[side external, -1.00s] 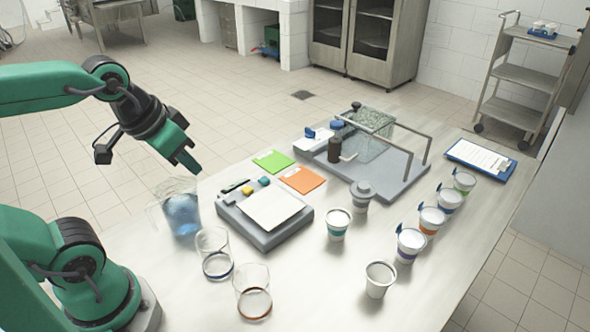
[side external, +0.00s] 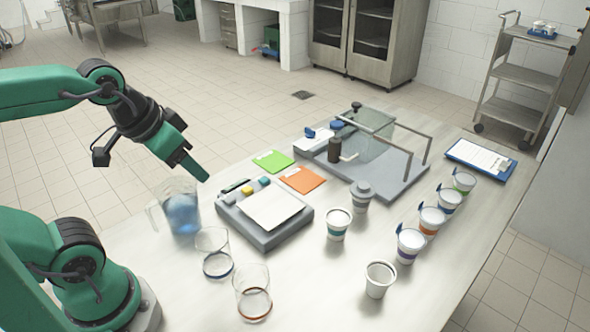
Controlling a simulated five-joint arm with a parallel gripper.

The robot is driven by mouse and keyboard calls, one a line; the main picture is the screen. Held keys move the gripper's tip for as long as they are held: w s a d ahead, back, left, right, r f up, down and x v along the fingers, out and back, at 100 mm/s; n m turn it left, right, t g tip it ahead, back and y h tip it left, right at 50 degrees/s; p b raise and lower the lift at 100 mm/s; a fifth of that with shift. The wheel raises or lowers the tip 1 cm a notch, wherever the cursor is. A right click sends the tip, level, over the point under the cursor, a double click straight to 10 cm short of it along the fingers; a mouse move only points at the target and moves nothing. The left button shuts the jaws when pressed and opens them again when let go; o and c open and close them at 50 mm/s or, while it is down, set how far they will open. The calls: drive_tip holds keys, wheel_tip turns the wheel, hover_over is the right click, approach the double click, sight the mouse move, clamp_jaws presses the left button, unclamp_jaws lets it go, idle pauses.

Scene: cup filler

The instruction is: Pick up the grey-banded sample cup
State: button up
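A small open white cup (side external: 379,281) stands upright at the front right of the table; its band looks pale grey, though this is hard to tell. A white cup with a teal band (side external: 338,226) stands further back. A row of cups with purple (side external: 410,246), orange (side external: 430,223), blue (side external: 449,202) and green (side external: 464,183) bands runs along the right. My gripper (side external: 205,177) is in the air at the left, above the jug and far from all the cups. Its fingers overlap, so their opening is unclear.
A jug of blue liquid (side external: 182,212) stands below my gripper. Two clear beakers (side external: 215,251) (side external: 253,290) stand at the front. A grey device (side external: 262,238), green (side external: 273,161) and orange (side external: 303,179) cards, and a framed station (side external: 398,187) fill the middle.

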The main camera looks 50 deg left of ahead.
drive_tip(key=o, duration=0.6)
drive_tip(key=shift+w, duration=0.1)
drive_tip(key=w+d+r+m+g, duration=0.15)
drive_tip(key=w+r, duration=0.25)
drive_tip(key=w, duration=0.7)
drive_tip(key=m+g, duration=0.2)
drive_tip(key=g, duration=0.1)
hover_over(365, 184)
drive_tip(key=s+a, duration=0.4)
drive_tip(key=s, duration=0.3)
wheel_tip(365, 184, down, 8)
drive_tip(key=shift+m+g, duration=0.45)
drive_tip(key=shift+g, duration=0.1)
drive_tip(key=w+d+f, duration=0.1)
drive_tip(key=w+f, duration=0.1)
drive_tip(key=f, duration=0.2)
drive_tip(key=w+d+f, duration=0.1)
drive_tip(key=w+f, duration=0.1)
drive_tip(key=f, duration=0.1)
drive_tip(key=w+d+f, duration=0.1)
drive_tip(key=w+f, duration=0.1)
drive_tip(key=f, duration=0.2)
drive_tip(key=shift+w+d+f, duration=0.3)
drive_tip(key=shift+d, duration=0.1)
drive_tip(key=shift+w+d+f, duration=0.1)
drive_tip(key=shift+f, duration=0.2)
